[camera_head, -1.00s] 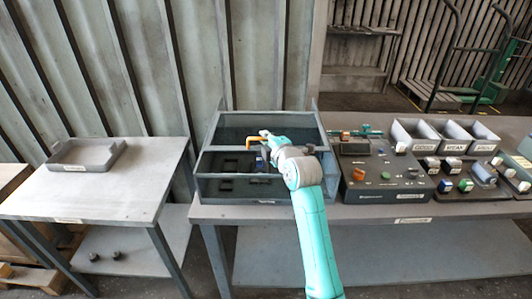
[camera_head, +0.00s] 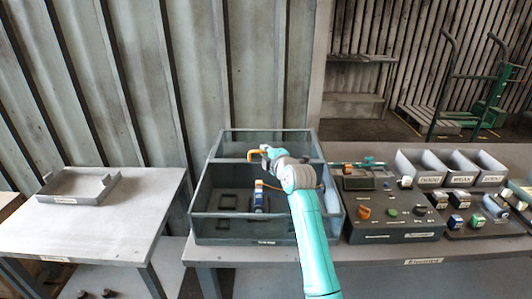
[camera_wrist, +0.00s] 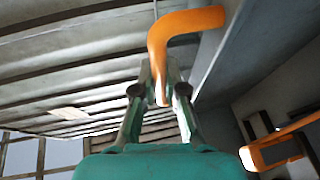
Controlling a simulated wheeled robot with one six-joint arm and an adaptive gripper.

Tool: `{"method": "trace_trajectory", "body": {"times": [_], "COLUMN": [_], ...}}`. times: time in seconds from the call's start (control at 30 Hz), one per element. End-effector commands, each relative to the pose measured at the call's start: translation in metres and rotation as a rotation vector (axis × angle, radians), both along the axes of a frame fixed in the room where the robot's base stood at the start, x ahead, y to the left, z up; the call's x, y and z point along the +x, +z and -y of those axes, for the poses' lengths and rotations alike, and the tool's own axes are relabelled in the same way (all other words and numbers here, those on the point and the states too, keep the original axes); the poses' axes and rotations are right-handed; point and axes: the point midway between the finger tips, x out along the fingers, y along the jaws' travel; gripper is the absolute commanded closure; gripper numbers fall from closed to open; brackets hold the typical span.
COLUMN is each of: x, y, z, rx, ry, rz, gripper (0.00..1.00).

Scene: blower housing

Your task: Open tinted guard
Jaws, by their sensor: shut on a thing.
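The tinted guard (camera_head: 232,145) is a dark see-through panel in a grey frame, over the rear part of the grey housing (camera_head: 225,241). Its orange handle (camera_head: 255,153) is at the panel's front bar; it also shows in the wrist view (camera_wrist: 190,20) as a bent orange bar. My gripper (camera_wrist: 162,85) is shut on this handle, with its fingertips at the bar's downward leg. The front part of the housing is uncovered. A blue, white and orange part (camera_head: 260,196) stands inside it. My arm hides the housing's right side.
A control box (camera_head: 390,225) with knobs stands close right of the housing. Several grey bins (camera_head: 460,168) and small parts lie farther right. A side table (camera_head: 110,215) with a shallow tray (camera_head: 80,185) stands left. A ribbed wall is behind. Another orange piece (camera_wrist: 270,150) shows in the wrist view.

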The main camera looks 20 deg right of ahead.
Motion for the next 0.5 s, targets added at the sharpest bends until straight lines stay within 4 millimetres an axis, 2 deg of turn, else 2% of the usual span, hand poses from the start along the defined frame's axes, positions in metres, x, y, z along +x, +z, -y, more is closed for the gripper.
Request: {"method": "trace_trajectory", "body": {"times": [0.03, 0.07, 0.1, 0.17, 0.5], "x": [-0.0002, -0.0002, -0.0002, -0.0002, -0.0022], "y": [-0.0013, -0.0013, -0.0013, -0.0011, 0.0001], "z": [-0.0002, -0.0002, -0.0002, -0.0002, 0.0002], "rx": [0.0, 0.0, 0.0, 0.0, 0.0], "ry": [0.0, 0.0, 0.0, 0.0, 0.0], "rz": [-0.002, -0.002, -0.002, -0.002, 0.0], "gripper": [1.0, 0.84, 0.74, 0.63, 0.63]}}
